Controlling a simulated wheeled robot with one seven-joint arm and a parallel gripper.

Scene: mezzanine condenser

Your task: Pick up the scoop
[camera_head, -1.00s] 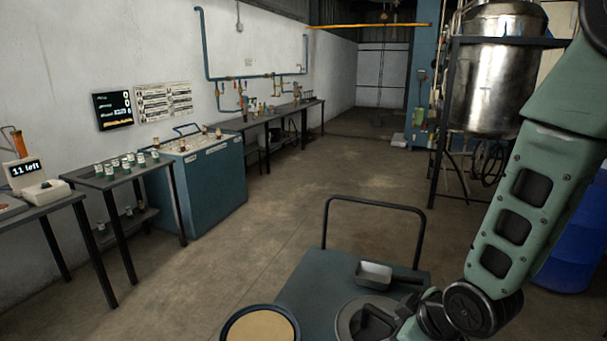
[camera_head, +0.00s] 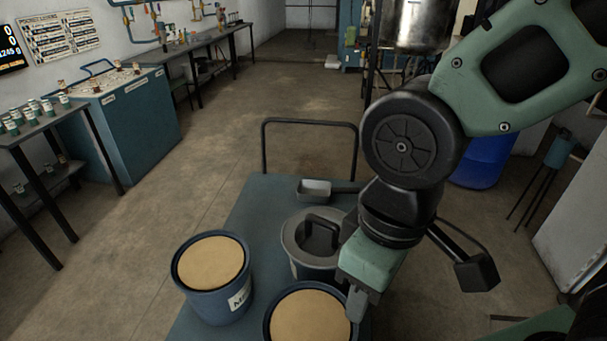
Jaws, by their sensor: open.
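The scoop (camera_head: 315,190) lies on the far part of the blue-grey cart deck (camera_head: 262,200). It has a pale metal pan on the left and a dark handle that runs right, partly hidden behind my arm. My gripper (camera_head: 356,304) hangs in front of the scoop, nearer to me, above the right side of the cart. It points down and is apart from the scoop. Its fingers are only partly visible, and nothing shows between them.
A lidded pot (camera_head: 300,232) with a dark handle stands between my gripper and the scoop. Two blue tubs with tan tops, one at left (camera_head: 213,300) and one in front (camera_head: 310,318), stand on the near deck. The cart's rail (camera_head: 310,122) rises behind the scoop.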

